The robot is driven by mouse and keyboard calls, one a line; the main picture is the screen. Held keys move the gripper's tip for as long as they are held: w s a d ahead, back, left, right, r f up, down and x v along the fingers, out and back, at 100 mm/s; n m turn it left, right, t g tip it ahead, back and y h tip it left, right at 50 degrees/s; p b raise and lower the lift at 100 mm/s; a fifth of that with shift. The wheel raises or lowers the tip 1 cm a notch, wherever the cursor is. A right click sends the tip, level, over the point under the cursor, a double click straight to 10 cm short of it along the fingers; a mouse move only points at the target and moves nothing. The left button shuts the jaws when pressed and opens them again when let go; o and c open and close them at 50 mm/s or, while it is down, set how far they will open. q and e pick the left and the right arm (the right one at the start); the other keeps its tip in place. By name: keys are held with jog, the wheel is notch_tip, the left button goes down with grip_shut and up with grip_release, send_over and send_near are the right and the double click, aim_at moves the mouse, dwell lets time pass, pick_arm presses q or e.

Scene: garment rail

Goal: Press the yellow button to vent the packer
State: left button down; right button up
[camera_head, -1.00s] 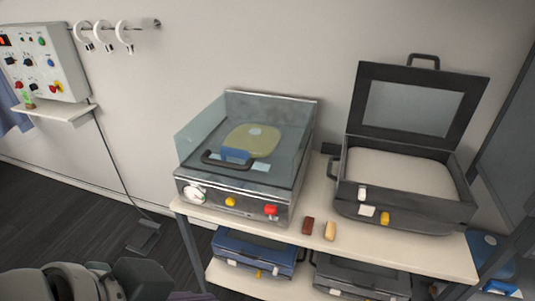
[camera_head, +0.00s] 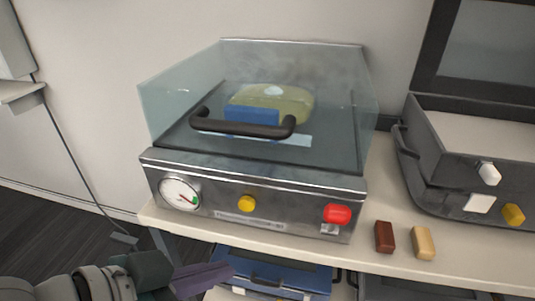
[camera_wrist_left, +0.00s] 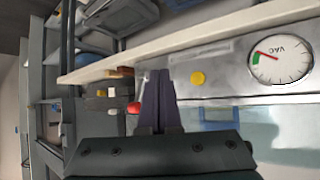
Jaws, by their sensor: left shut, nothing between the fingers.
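The packer (camera_head: 255,185) is a metal box with a clear lid, which is down, and a black handle (camera_head: 240,127). Its yellow button (camera_head: 247,203) sits on the front panel between a round gauge (camera_head: 180,193) and a red button (camera_head: 337,214). In the left wrist view the yellow button (camera_wrist_left: 198,78) is right of my fingers, with the gauge (camera_wrist_left: 281,60) further right. A yellowish packet (camera_head: 290,102) with a blue part lies under the lid. My left gripper (camera_head: 230,268) is shut and empty, below and in front of the panel, apart from the button. My right gripper is not in view.
A brown block (camera_head: 384,237) and a tan block (camera_head: 423,243) lie on the table right of the packer. A grey case (camera_head: 465,150) with its lid up stands further right. A blue case (camera_head: 270,272) is on the shelf below.

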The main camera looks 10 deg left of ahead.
aim_at(247, 204)
pick_arm(q)
jog(key=shift+w+a+f, duration=0.3)
jog(key=shift+w+f, duration=0.05)
jog(key=shift+f, duration=0.05)
jog(key=shift+s, duration=0.1)
jog(key=w+b, duration=0.6)
jog(key=w, duration=0.3)
jog(key=shift+d, duration=0.2)
dwell(1.4)
dwell(0.4)
